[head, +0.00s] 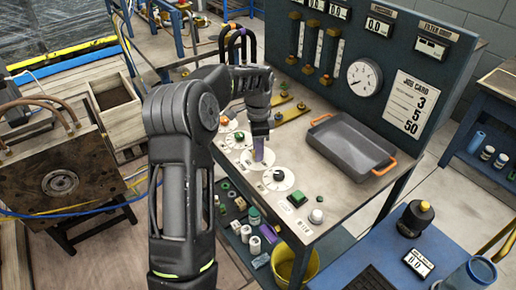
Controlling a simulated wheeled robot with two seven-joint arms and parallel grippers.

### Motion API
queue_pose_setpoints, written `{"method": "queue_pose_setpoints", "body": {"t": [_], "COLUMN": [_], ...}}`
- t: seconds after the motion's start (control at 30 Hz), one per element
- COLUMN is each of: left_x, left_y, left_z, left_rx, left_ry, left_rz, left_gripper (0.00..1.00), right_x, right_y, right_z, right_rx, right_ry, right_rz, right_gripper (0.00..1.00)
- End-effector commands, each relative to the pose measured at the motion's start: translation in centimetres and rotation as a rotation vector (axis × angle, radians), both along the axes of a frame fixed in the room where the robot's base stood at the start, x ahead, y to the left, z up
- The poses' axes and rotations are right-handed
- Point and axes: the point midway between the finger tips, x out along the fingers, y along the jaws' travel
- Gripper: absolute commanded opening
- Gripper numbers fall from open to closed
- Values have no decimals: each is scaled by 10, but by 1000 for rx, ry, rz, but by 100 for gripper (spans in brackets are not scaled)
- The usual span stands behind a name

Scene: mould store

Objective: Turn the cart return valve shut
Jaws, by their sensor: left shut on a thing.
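Several round white valve dials stand in a row on the cart's worktop. My left gripper (260,147) reaches down from above to one white dial (267,157) in that row and is shut on its handle, which the fingers mostly hide. I cannot read the dial's label or tell how far its handle is turned. In front of it is another white dial (278,179) with a dark knob. My right gripper is not in view.
A grey tray with orange handles (349,145) takes up the worktop's right side. A green button (297,198) and a pale knob (316,216) sit near the front. A panel with a gauge (364,77) and a job card (411,103) rises behind.

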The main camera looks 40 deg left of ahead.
Motion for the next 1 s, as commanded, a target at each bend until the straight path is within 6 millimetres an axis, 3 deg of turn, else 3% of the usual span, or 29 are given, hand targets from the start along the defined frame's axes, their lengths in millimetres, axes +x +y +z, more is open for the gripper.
{"method": "queue_pose_setpoints", "body": {"t": [0.47,1.0], "left_x": [0,0], "left_y": [0,1], "left_z": [0,0], "left_rx": [1,2], "left_ry": [2,1], "left_rz": [184,672], "left_gripper": [0,0], "right_x": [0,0], "right_y": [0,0], "right_z": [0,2], "right_rx": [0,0], "right_ry": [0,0], "right_rz": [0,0], "right_gripper": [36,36]}}
